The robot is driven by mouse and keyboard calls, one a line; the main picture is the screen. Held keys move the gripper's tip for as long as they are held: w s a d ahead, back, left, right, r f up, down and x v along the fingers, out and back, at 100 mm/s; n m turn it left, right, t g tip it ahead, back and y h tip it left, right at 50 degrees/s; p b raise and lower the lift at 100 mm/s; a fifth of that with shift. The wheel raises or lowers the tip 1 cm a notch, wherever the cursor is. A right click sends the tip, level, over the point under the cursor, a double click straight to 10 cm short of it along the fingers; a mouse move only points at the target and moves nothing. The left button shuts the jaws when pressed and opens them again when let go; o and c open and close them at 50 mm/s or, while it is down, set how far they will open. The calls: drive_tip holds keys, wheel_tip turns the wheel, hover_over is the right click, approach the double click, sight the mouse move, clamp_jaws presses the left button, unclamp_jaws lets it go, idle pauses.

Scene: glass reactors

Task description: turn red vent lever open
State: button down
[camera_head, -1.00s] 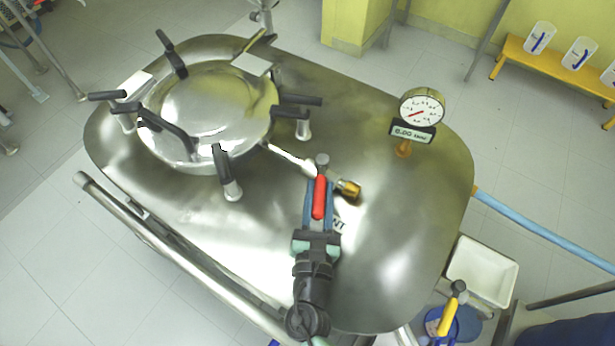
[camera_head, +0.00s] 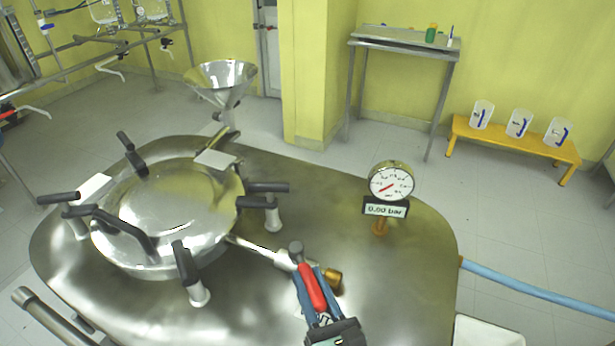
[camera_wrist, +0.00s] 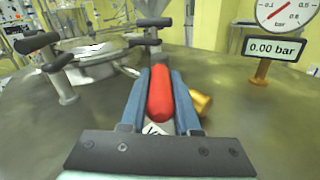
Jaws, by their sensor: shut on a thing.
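The red vent lever (camera_head: 312,287) sits on a small valve with a brass outlet (camera_head: 333,279) on top of the steel reactor lid (camera_head: 400,270). My gripper (camera_head: 311,290) is shut on the lever, with one blue finger on each side. In the wrist view the red lever (camera_wrist: 160,94) lies between the two fingers and points away from the palm. A white label, partly hidden by my gripper, shows below the lever. A steel pipe (camera_head: 258,249) runs from the valve toward the round hatch.
The round hatch (camera_head: 170,210) with several black-handled clamps stands to the left. A pressure gauge (camera_head: 391,182) reading 0.00 bar stands to the right. A blue hose (camera_head: 530,290) leaves the lid's right side. A steel funnel (camera_head: 222,85) stands behind.

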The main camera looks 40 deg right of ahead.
drive_tip(key=shift+f, duration=0.1)
drive_tip(key=c, duration=0.6)
unclamp_jaws()
drive_tip(key=shift+s, duration=0.15)
drive_tip(key=b+v, duration=0.4)
drive_tip(key=v, duration=0.7)
drive_tip(key=shift+s+a+f, duration=0.1)
drive_tip(key=shift+f, duration=0.05)
drive_tip(key=shift+s+a+b, duration=0.3)
drive_tip(key=shift+s+b, duration=0.2)
drive_tip(key=shift+s, duration=0.15)
